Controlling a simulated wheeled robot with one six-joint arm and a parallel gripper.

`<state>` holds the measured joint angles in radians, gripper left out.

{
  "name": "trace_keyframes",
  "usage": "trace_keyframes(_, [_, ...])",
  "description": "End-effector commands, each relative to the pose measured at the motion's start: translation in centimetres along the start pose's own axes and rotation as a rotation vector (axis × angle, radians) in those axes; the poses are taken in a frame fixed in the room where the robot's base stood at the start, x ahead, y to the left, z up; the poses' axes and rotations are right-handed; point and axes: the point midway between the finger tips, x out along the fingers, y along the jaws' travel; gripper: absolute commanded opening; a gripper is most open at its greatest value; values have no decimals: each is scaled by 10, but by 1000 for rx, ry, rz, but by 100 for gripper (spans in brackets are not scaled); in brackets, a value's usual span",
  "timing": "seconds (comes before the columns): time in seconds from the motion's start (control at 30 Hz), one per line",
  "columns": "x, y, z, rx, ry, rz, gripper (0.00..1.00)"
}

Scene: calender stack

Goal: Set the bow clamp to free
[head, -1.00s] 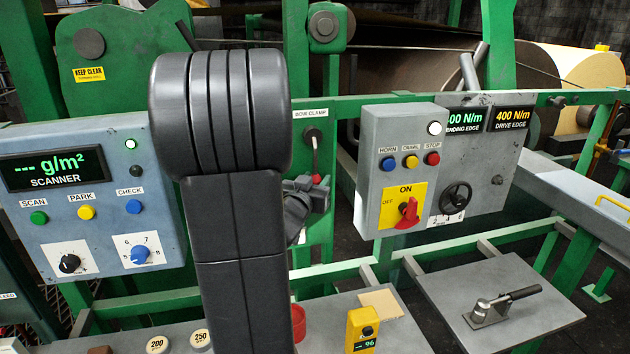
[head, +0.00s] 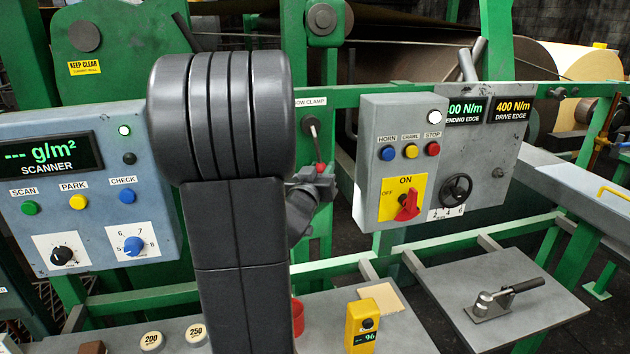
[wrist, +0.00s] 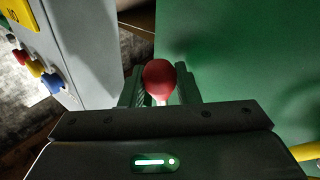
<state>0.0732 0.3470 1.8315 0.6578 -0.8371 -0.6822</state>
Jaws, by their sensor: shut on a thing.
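The bow clamp is a lever on a green upright under the "BOW CLAMP" label (head: 311,102). Its round dark pivot (head: 311,125) is near the top, and a thin rod runs down and slightly right to a red knob (head: 320,167). My gripper (head: 322,178) is at the knob, partly hidden behind my own arm in the head view. In the wrist view the red knob (wrist: 159,77) sits between the two dark fingers of my gripper (wrist: 159,90), which is shut on it. No position marks of the clamp are readable.
A grey control box (head: 402,160) with buttons and a red switch stands close to the right of the lever. The scanner panel (head: 85,195) is to the left. A green rail (head: 350,108) crosses behind; a lower bench holds a yellow device (head: 362,325).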

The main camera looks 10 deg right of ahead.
Motion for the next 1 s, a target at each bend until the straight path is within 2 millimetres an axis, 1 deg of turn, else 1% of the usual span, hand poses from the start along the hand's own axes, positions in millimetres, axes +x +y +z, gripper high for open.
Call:
trace_keyframes(0.03, [2, 3, 8, -31, 25, 3, 0])
trace_keyframes(0.23, [11, 19, 7, -172, 120, 5, 0])
trace_keyframes(0.6, [26, 40, -4, -390, 264, 4, 0])
trace_keyframes(0.8, [31, 47, -11, -465, 312, 3, 0])
trace_keyframes(1.0, [33, 50, -16, -502, 336, 1, 0])
